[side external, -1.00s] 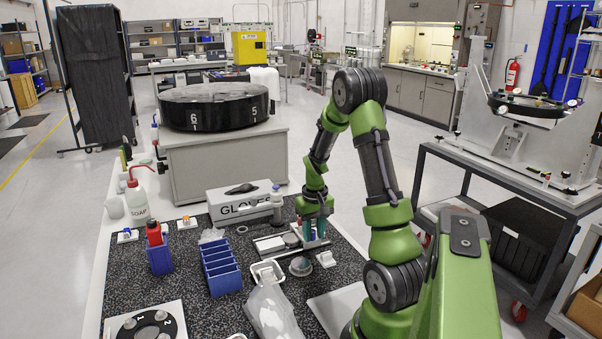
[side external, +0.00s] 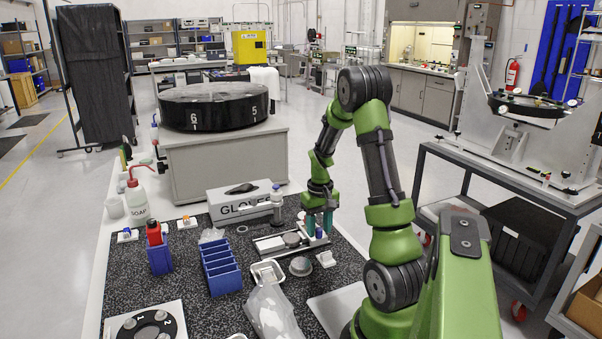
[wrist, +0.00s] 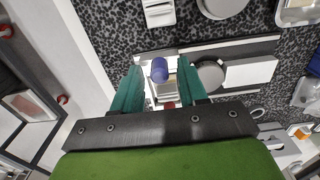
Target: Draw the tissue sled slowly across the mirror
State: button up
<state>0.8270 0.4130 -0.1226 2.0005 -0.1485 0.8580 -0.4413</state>
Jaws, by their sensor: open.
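The tissue sled (wrist: 166,86) looks like a small pale block with a blue cylindrical knob (wrist: 159,70). In the wrist view it lies between the two teal fingers of my gripper (wrist: 158,88), which are open with a gap on each side. The sled stands at the right end of a pale fixture (side external: 266,244). The round grey mirror (side external: 292,239) lies in the fixture just left of the sled; it also shows in the wrist view (wrist: 209,77). In the side view my gripper (side external: 319,232) points down at the sled, and the fingers hide most of it.
A grey disc (side external: 300,266) and a small white block (side external: 326,259) lie in front of the fixture. A white tray (side external: 268,271), blue rack (side external: 221,268) and clear bag (side external: 272,312) are nearby. The glove box (side external: 243,203) and a bottle (side external: 277,205) stand behind.

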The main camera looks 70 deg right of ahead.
jog(key=shift+d+r, duration=0.15)
jog(key=shift+r, duration=2.2)
jog(key=w+a+r+t, duration=0.2)
jog(key=a+r, duration=0.2)
jog(key=a, duration=0.4)
jog(key=w+a+r+t, duration=0.1)
jog(key=w+a+r, duration=0.25)
jog(key=a, duration=0.45)
jog(key=s+a+r+n+t+y, duration=0.1)
jog(key=s+a+r+n+t, duration=0.1)
jog(key=a, duration=0.7)
jog(key=s+a+r+n+t+y, duration=0.1)
jog(key=s+a+r+n+t, duration=0.1)
jog(key=a+r, duration=0.3)
jog(key=a+n, duration=0.1)
jog(key=a, duration=0.2)
jog(key=shift+s+a+r, duration=0.25)
jog(key=shift+a+r, duration=0.05)
jog(key=shift+a, duration=0.05)
